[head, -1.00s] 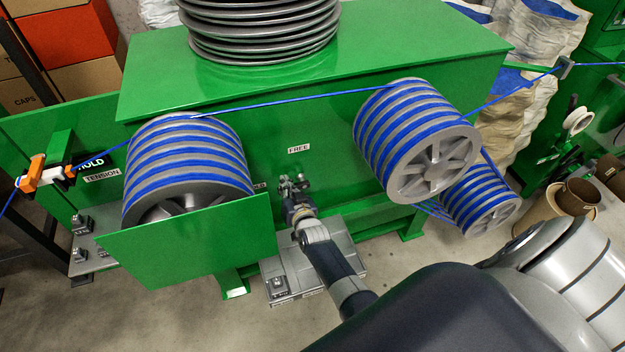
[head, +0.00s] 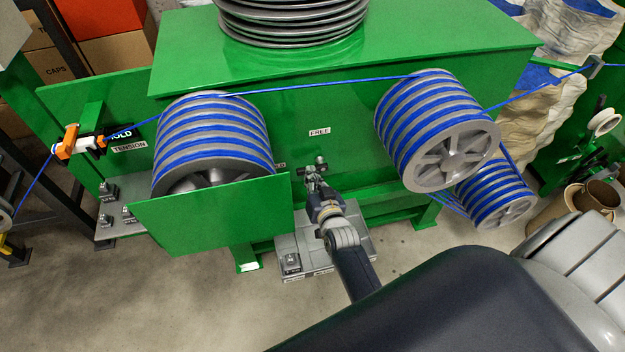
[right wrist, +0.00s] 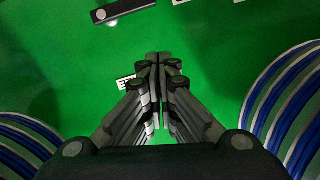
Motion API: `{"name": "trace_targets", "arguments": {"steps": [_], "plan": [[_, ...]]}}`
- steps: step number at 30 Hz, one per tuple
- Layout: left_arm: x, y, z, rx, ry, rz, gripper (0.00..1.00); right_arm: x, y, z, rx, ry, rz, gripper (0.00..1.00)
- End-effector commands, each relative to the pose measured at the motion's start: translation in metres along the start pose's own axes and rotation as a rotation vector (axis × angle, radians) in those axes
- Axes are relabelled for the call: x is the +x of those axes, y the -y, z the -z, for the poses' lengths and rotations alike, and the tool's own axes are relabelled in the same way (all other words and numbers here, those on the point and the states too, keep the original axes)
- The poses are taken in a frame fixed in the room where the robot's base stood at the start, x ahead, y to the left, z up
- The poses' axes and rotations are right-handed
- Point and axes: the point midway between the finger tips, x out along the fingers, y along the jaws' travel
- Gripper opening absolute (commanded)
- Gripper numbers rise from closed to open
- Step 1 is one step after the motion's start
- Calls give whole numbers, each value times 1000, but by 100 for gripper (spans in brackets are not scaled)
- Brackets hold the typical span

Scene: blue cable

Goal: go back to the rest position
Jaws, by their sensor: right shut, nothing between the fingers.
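My right gripper (head: 314,172) is in front of the green machine's front panel, between the two upper cable drums, below the FREE label (head: 320,132). In the right wrist view its fingers (right wrist: 159,62) are together with nothing between them, against a green background. The blue cable (head: 310,83) runs from the left clip over the left drum (head: 212,135), across to the right drum (head: 435,125) and on to the upper right. My left gripper is not in view.
A lower drum (head: 495,195) with blue cable sits at the right. A green guard plate (head: 212,215) stands in front of the left drum. A grey base plate (head: 350,245) is below my right gripper. An orange and white clip (head: 82,144) holds the cable at the left.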

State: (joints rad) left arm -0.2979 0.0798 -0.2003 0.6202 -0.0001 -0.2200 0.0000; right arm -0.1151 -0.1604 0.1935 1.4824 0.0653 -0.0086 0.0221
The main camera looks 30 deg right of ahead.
Motion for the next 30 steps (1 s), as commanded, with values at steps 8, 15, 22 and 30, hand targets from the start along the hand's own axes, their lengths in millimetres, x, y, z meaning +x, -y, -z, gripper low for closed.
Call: {"name": "trace_targets", "arguments": {"steps": [8,15,22,30], "plan": [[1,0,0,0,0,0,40,-10,1,1,1,-1,0,0],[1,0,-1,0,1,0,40,-10,1,1,1,-1,0,0],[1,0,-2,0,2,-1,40,-10,1,0,1,0,0,0],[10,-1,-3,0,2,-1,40,-24,1,-98,-58,184,33,0]]}}
